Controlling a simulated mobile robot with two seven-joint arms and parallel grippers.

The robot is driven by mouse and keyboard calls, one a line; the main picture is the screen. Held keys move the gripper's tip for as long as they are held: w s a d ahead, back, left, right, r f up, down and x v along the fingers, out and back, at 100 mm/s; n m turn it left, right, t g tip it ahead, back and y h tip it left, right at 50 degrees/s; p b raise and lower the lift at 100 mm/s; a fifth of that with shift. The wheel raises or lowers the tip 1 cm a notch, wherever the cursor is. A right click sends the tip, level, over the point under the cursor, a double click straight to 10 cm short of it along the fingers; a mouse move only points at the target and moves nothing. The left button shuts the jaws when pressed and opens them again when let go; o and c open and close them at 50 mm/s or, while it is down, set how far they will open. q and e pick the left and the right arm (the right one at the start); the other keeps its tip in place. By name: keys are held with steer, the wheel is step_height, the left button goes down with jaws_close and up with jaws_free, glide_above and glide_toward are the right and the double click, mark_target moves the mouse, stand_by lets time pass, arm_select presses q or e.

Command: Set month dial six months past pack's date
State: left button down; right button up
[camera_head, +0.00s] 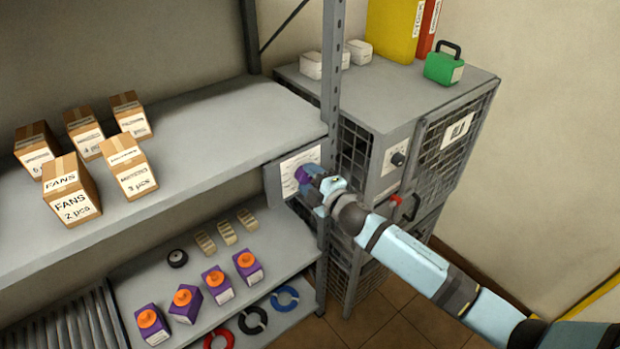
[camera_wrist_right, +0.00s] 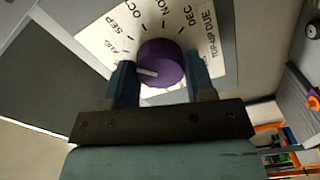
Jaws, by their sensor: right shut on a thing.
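The month dial has a purple knob (camera_wrist_right: 162,62) with a white pointer line, on a white plate (camera_wrist_right: 205,58) marked SEP, OCT, NOV, DEC and TOP-UP DUE. The pointer faces left toward one finger; the month there is hidden or unreadable. My right gripper (camera_wrist_right: 160,85) has a finger on each side of the knob, shut on it. In the head view the right gripper (camera_head: 308,182) is at the purple knob (camera_head: 301,174), on the panel by the shelf upright. Purple packs with orange caps (camera_head: 245,265) stand on the lower shelf; their dates are too small to read. My left gripper is out of view.
Cardboard boxes (camera_head: 72,190) stand on the upper shelf. The lower shelf also holds a black roll (camera_head: 177,258), beige blocks (camera_head: 226,233) and coloured rings (camera_head: 285,299). Right of the upright, a mesh cabinet (camera_head: 455,140) carries another knob (camera_head: 398,158) and a green case (camera_head: 443,68).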

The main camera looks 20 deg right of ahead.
steer(key=shift+n, duration=0.6)
steer(key=o, duration=0.9)
steer(key=b+v, duration=0.2)
steer(key=v, duration=1.1)
steer(key=shift+s+d, duration=0.1)
steer(key=shift+s, duration=0.3)
